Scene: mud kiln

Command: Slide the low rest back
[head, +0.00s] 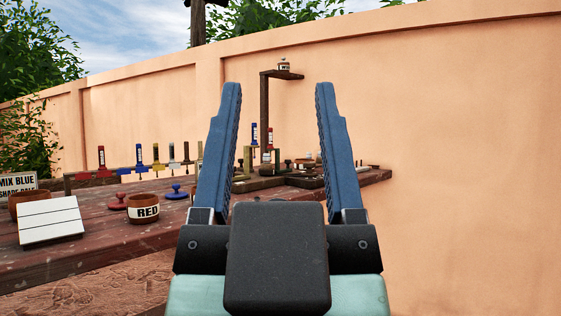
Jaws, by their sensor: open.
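My gripper (278,92) is open and empty, its two blue fingers pointing up and away over the right part of the bench. Between and beyond the fingers, low dark wooden pieces (258,184) lie at the bench's far right end. I cannot tell for sure which piece is the low rest; the fingers hide part of that area. The fingers show no contact with anything.
The dark red bench (95,256) carries a white lined board (52,220), a bowl marked RED (144,208), red (117,201) and blue (177,192) knobbed discs, and a row of upright coloured-handled tools. A tall post with a shelf (282,75) stands behind. A plaster wall (460,120) closes the right.

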